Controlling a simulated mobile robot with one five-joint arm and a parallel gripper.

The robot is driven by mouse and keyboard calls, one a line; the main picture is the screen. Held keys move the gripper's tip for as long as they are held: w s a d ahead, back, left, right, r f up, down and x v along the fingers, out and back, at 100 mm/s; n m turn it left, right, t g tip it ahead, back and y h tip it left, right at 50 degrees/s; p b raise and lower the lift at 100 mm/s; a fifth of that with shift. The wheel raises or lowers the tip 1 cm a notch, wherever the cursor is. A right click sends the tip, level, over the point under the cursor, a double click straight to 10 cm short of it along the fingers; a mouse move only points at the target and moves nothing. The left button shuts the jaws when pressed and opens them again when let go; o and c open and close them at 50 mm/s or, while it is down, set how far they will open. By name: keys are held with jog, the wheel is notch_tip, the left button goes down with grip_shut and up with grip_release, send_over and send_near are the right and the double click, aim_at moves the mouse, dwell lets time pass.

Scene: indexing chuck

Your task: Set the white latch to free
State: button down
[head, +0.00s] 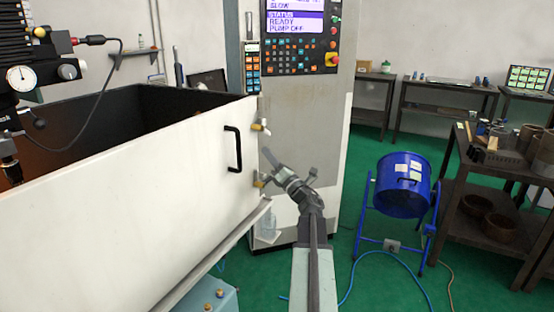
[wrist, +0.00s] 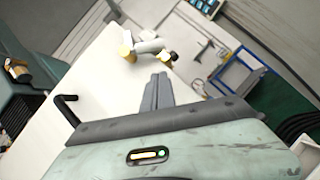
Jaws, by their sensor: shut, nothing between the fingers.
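The white latch (head: 259,126) sits near the upper right edge of the big white panel in the head view, with a yellow part on it. In the wrist view a white latch lever (wrist: 149,46) shows beyond the fingertips, beside yellow parts. My gripper (head: 266,154) is shut and empty, just right of the panel edge and a little below the white latch. In the wrist view my gripper (wrist: 160,77) points toward the lever, with a gap visible in the picture. The latch's exact setting is too small to tell.
A second yellow fitting (head: 260,181) sits lower on the panel edge, close to my gripper. A black handle (head: 234,149) stands out left of the latch. The control cabinet (head: 300,110) rises behind. A blue drum (head: 403,185) on a stand is at right, with green floor between.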

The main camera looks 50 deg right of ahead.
jog(key=r+p, duration=0.1)
jog(key=w+d+r, duration=0.1)
jog(key=d+r+p, duration=0.1)
jog(key=shift+w+r+p, duration=0.15)
jog(key=shift+w+p, duration=0.1)
jog(key=shift+p, duration=0.05)
